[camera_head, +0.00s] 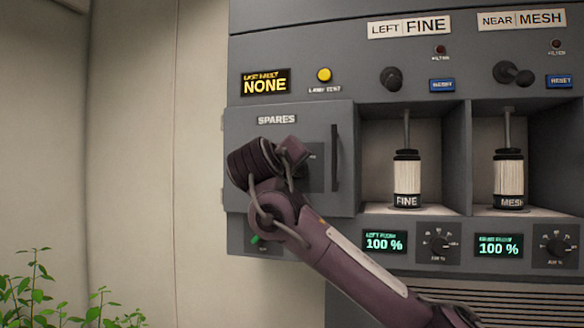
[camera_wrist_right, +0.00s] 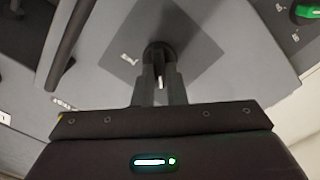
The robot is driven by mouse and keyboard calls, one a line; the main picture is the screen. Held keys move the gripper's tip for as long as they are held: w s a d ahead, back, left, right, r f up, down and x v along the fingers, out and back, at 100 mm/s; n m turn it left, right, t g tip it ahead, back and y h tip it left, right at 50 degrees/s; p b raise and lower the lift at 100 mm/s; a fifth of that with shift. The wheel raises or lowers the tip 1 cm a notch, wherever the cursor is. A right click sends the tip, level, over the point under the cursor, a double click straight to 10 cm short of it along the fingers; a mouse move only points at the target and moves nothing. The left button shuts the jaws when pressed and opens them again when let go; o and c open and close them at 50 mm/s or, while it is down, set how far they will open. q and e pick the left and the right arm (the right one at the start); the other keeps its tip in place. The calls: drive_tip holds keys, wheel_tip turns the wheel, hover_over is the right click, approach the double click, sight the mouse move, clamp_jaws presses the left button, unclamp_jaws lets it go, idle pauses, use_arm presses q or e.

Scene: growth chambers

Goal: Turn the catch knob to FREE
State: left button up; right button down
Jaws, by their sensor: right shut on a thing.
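The catch knob (camera_wrist_right: 157,52) is a dark round knob on a dark square plate (camera_head: 318,170) on the grey SPARES door (camera_head: 240,185). In the wrist view my right gripper (camera_wrist_right: 160,78) is shut on the knob, with its two fingers on either side of it. In the head view my right arm comes in from the lower right, and its wrist (camera_head: 292,152) covers the knob and much of the plate. A small pale label (camera_wrist_right: 130,59) beside the knob is too blurred to read. The door looks closed. My left gripper is out of view.
A vertical dark door handle (camera_head: 334,158) stands right of the plate. Chambers with FINE (camera_head: 407,180) and MESH (camera_head: 508,180) filters are further right. A green switch (camera_head: 255,240) sits below the door. Plants (camera_head: 40,285) are at the lower left.

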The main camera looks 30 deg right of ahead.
drive_tip(key=shift+s+d+m+b, duration=0.1)
drive_tip(key=shift+m+b, duration=2.15)
drive_tip(key=shift+m, duration=0.7)
drive_tip(key=shift+s+d+m+b, duration=0.1)
drive_tip(key=shift+m+b, duration=2.15)
drive_tip(key=shift+m, duration=0.75)
drive_tip(key=shift+s+d+m+b, duration=0.1)
drive_tip(key=shift+m+b, duration=2.15)
drive_tip(key=shift+m, duration=0.7)
drive_tip(key=c, duration=1.5)
unclamp_jaws()
